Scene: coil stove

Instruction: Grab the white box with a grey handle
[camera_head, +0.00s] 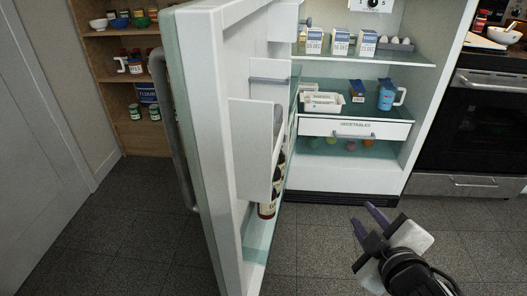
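A white drawer box marked VEGETABLES (315,127) sits low inside the open fridge, with a grey handle (353,135) on its front. A small white box (268,72) on the inside of the fridge door also has a grey bar across it. My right gripper (367,219) is over the floor in front of the fridge, with its two purple fingers apart and nothing between them. It is apart from both boxes. My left gripper is not in view.
The open fridge door (205,120) stands at centre left, with bottles (267,208) in its lower shelf. Cartons (340,42), a white tub (322,103) and a blue jug (387,97) are on fridge shelves. An oven (482,125) is at right. The floor (320,235) before the fridge is clear.

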